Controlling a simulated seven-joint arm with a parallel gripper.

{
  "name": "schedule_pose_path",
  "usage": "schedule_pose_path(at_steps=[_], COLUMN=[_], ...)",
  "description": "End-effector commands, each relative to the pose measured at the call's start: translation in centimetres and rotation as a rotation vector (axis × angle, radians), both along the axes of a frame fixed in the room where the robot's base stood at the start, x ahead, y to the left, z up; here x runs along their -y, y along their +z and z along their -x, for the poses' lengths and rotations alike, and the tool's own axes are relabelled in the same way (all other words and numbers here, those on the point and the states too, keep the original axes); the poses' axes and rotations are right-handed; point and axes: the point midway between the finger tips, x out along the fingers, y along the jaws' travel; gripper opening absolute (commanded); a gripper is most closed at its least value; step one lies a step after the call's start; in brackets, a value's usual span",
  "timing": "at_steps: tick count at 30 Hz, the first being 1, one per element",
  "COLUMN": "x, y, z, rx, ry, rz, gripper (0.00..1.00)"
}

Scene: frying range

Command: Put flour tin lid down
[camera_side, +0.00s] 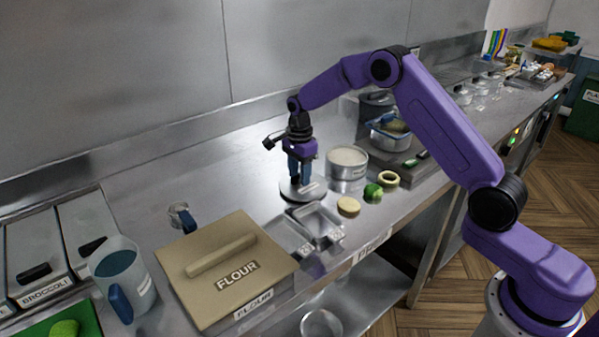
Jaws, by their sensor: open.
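The flour tin (262,301) is a square tan container at the front of the steel counter. Its tan lid (215,283), with a bar handle and a FLOUR label, lies flat over it. My gripper (300,184) is away from this lid, farther back and to the right. It points down with its blue fingers open, just over a round grey disc (290,194) on the counter. I cannot tell whether the fingers touch the disc. The fingertips are small and partly merge with it.
Metal trays (325,226) lie between the flour tin and the disc. A round tin (347,174) stands just right of my gripper, with a lime (373,193) and rings near it. A clear jug (122,272) stands left of the flour tin. Bare counter lies behind it.

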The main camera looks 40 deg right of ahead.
Motion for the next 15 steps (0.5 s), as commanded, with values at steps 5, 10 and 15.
schedule_pose_path(at_steps=[5,10,15], x=[0.0,0.0,0.0], y=[1.0,3.8,7.3], z=[-0.1,-0.1,-0.1], rx=[0.004,0.006,0.006], ry=[0.0,-0.001,-0.001], rz=[0.0,-0.001,0.0], gripper=[0.42,0.42,0.42])
